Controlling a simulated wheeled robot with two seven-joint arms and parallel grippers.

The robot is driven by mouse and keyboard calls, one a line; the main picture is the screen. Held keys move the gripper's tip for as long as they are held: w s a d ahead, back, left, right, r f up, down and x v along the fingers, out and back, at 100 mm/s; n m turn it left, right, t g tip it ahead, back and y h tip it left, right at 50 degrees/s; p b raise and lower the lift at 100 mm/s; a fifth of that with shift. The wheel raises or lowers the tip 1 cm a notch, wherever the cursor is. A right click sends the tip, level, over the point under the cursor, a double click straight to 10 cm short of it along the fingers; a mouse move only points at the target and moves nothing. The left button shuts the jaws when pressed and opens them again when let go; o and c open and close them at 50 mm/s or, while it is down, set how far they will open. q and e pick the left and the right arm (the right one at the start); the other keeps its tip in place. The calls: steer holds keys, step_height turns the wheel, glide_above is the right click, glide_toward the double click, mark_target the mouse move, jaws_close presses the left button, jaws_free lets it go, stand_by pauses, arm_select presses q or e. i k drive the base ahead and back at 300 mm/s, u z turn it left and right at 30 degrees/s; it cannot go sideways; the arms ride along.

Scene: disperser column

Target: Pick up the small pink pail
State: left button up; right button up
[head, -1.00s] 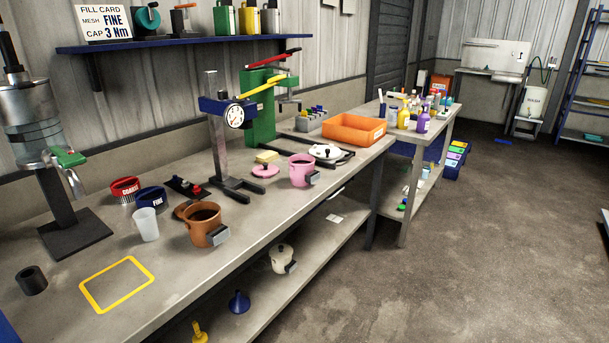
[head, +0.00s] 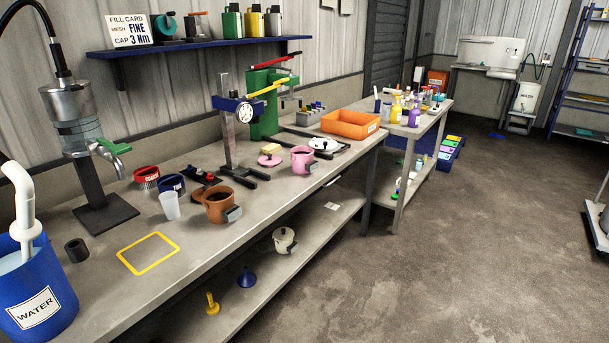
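The small pink pail (head: 302,159) stands upright on the grey workbench, with a dark grey block on its right side. A pink lid (head: 270,160) with a knob lies on the bench just left of it. A larger brown pail (head: 219,204) with a similar grey block stands nearer to me on the bench. Neither of my grippers shows in the head view.
A blue bucket marked WATER (head: 40,298) stands at the near left. An orange tray (head: 351,124) sits behind the pink pail, and a press stand (head: 232,130) rises to its left. The floor (head: 420,250) right of the bench is open.

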mark_target(303, 162)
steer(key=z, duration=0.8)
steer(key=i, duration=0.85)
steer(key=z, duration=0.5)
steer(key=i, duration=1.85)
steer(key=u, duration=1.35)
steer(key=i, duration=0.75)
steer(key=u, duration=0.7)
